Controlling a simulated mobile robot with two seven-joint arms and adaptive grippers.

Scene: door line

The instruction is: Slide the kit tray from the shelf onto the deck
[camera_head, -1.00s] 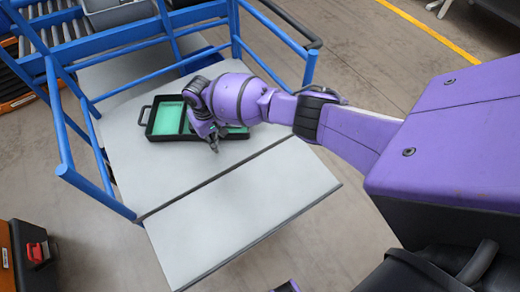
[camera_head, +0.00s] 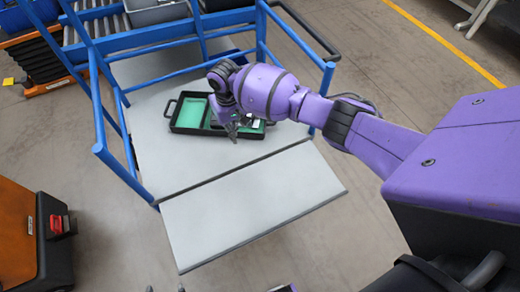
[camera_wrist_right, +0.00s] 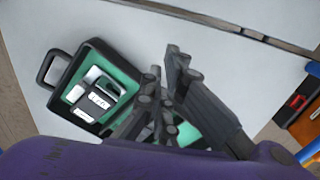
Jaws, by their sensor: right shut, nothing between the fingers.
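The kit tray (camera_head: 174,127) is black with a green lining and end handles. It lies flat on the rear grey panel (camera_head: 155,165), inside the blue rails. In the right wrist view the tray (camera_wrist_right: 100,47) shows a handle and a pale labelled item (camera_wrist_right: 95,98) in a green compartment. My right gripper (camera_head: 234,137) is over the tray's near long side and hides part of it. Its fingers (camera_wrist_right: 160,85) are shut and empty; I cannot tell whether they touch the tray. My left gripper is not in view.
A bare grey front panel (camera_head: 255,205) adjoins the rear panel across a dark seam. Blue rails (camera_head: 103,120) border the rear panel's left and far sides. A grey bin (camera_head: 155,12) is beyond them. An orange and black case (camera_head: 25,240) stands at the left.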

